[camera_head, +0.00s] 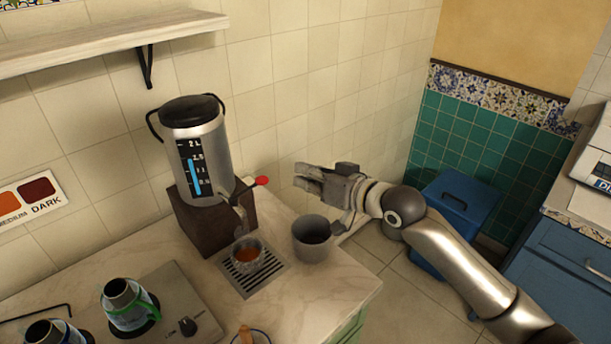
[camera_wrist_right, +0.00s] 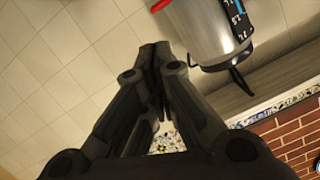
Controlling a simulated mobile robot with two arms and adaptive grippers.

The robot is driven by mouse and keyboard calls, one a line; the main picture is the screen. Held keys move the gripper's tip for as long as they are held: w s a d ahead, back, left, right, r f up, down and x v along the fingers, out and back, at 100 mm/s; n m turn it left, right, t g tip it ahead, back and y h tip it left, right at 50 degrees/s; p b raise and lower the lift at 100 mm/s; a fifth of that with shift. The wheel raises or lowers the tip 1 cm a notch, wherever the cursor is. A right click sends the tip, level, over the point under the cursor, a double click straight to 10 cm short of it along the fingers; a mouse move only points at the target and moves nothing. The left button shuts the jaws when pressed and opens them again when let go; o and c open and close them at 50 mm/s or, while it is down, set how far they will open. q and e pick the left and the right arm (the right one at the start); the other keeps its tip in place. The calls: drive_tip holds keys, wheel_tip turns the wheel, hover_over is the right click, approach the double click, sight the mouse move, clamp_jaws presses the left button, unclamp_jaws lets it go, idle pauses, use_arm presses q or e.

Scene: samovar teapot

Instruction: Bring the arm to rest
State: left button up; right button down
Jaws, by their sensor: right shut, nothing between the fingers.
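My right gripper (camera_head: 312,178) reaches in from the lower right in the head view. It is shut and empty, in the air to the right of the samovar (camera_head: 205,155) and above the grey cup. In the right wrist view its fingers (camera_wrist_right: 155,50) meet at the tips. The silver samovar shows there too (camera_wrist_right: 205,30), beyond the fingertips and to the right. It stands on a brown base with a level scale and a red-tipped lever (camera_head: 262,181). My left gripper is not in view.
A glass of amber tea (camera_head: 246,255) stands on the drip grate (camera_head: 262,281) under the spout. A grey cup (camera_head: 312,238) stands beside it near the counter's right edge. Small pots (camera_head: 131,304) sit on the stove at left. A blue bin (camera_head: 457,205) stands on the floor behind my right arm.

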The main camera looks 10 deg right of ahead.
drive_tip(key=s+d+f+g+h, duration=0.2)
drive_tip(key=s+f+g+h, duration=0.15)
drive_tip(key=s+f, duration=1.25)
drive_tip(key=s+d+f+m+g+h, duration=0.1)
drive_tip(key=s+d+f+g+h, duration=0.2)
drive_tip(key=s, duration=0.4)
drive_tip(key=s+d+f+h, duration=0.1)
drive_tip(key=s+d+f, duration=0.3)
drive_tip(key=s+d, duration=0.15)
drive_tip(key=s+d+f+m+g+h, duration=0.1)
drive_tip(key=s+d+f+g+h, duration=0.15)
drive_tip(key=s, duration=0.55)
wheel_tip(320, 180, down, 27)
drive_tip(key=s, duration=0.2)
drive_tip(key=s+d+f, duration=0.1)
drive_tip(key=s+f, duration=0.6)
drive_tip(key=s, duration=0.1)
drive_tip(key=s+d+f+g, duration=0.1)
drive_tip(key=s+d+f, duration=0.1)
drive_tip(key=s+f, duration=0.6)
drive_tip(key=shift+d+g, duration=0.3)
